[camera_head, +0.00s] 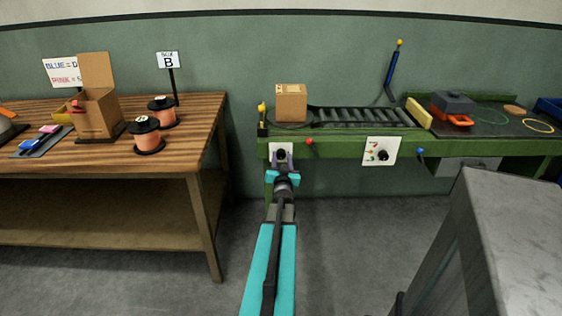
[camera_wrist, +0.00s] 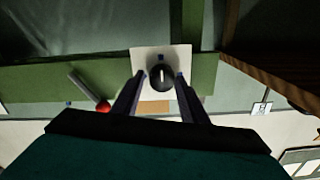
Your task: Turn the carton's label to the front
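The brown carton (camera_head: 291,105) stands upright on a dark base at the left end of the green conveyor bench (camera_head: 340,148). I cannot make out a large label on its front face. Below it, a white plate with a black knob (camera_wrist: 161,78) is on the bench's front. The knob's pale mark stands nearly vertical in the wrist view. My gripper (camera_head: 282,158) is in front of this plate. In the wrist view my gripper (camera_wrist: 160,76) is open, one finger on each side of the knob, with visible gaps. Contact is not visible.
A red button (camera_head: 309,141) is right of the plate. Another white panel with a knob (camera_head: 382,151) is farther right. A roller track (camera_head: 362,117) runs right from the carton. A wooden table (camera_head: 190,148) with spools is at left; a grey block (camera_head: 510,250) fills the right foreground.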

